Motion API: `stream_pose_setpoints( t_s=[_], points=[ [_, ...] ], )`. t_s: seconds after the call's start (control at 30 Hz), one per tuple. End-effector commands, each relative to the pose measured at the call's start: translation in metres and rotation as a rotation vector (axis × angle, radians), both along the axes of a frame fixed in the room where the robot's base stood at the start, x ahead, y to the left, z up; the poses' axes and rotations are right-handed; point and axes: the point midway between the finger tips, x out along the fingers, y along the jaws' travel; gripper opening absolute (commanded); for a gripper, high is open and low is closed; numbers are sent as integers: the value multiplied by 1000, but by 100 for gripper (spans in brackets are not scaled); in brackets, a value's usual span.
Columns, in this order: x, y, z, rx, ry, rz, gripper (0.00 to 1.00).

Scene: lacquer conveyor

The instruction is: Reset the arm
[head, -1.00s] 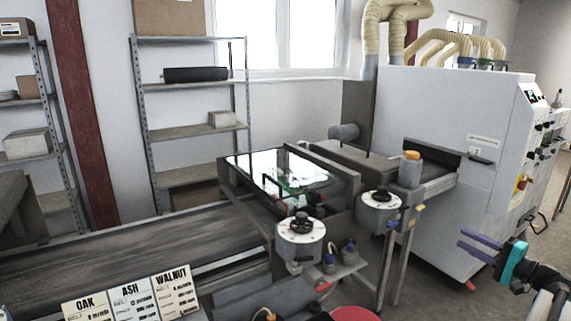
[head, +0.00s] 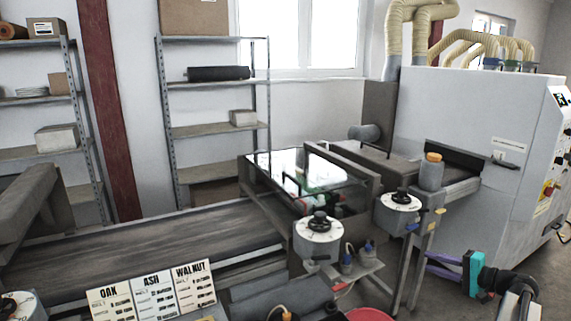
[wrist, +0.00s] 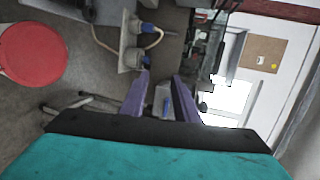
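My gripper (head: 428,264) is at the lower right of the head view, in front of the conveyor's legs, with purple fingers and a teal body. In the wrist view both purple fingers (wrist: 160,95) stand apart with a gap between them. Nothing is held between them; the floor and machine parts show behind the gap. My arm reaches in from the bottom right corner.
The lacquer conveyor (head: 150,245) runs across the left and middle. A dial unit (head: 319,238) and a second dial (head: 400,201) are near the gripper. A large white machine (head: 465,130) stands right. A red round top (wrist: 33,54) is low down. Species cards (head: 152,290) stand front left.

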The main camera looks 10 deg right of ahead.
Motion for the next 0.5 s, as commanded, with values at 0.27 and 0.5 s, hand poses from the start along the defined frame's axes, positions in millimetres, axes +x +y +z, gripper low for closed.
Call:
stream_pose_setpoints(
  t_s=[0.27, 0.5],
  points=[
    [38, 98, -65, -85, 169, 142, 28],
    [51, 176, -117, -183, 301, 264, 28]
  ],
)
